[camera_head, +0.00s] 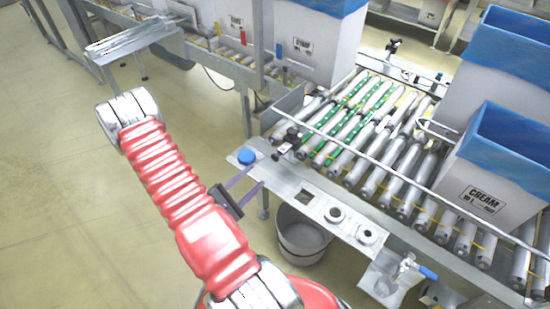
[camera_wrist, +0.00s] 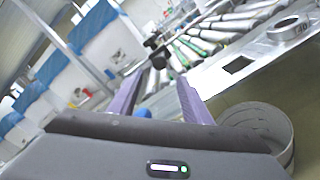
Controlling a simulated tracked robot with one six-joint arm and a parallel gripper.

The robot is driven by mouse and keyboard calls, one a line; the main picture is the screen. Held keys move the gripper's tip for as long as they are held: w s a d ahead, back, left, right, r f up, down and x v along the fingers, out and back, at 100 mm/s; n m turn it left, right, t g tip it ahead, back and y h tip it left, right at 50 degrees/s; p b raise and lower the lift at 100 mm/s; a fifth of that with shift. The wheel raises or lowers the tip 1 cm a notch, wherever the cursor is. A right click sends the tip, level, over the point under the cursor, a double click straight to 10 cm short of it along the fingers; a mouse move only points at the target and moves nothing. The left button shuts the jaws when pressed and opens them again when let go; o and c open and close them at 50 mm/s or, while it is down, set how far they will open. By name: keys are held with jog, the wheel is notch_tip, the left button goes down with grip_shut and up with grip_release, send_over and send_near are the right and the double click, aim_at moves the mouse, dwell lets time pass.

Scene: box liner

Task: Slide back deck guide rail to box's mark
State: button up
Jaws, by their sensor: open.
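The roller deck (camera_head: 392,170) has a long metal guide rail (camera_head: 400,176) along its near side, and another rail (camera_head: 418,72) with a black knob (camera_head: 392,46) along its back side. Green marks (camera_head: 334,112) run along several rollers. A white box (camera_head: 487,196) with a blue liner and a "CREAM 10 L" label stands on the deck at right. My gripper (camera_head: 252,181) is open and empty, its purple fingers pointing at the deck's near left corner plate. In the wrist view my gripper (camera_wrist: 160,88) shows two spread fingers, with rollers beyond. No rail is between them.
The near plate (camera_head: 300,190) carries a blue button (camera_head: 246,157), round fittings and a blue-handled valve (camera_head: 425,271). A grey bucket (camera_head: 303,235) stands below it. Another lined box (camera_head: 495,70) is at back right. More boxes (camera_head: 305,42) stand on the line behind. Floor at left is clear.

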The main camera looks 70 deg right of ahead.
aim_at(274, 159)
jog(key=shift+x, duration=6.3)
jog(key=shift+c, duration=0.2)
grip_shut()
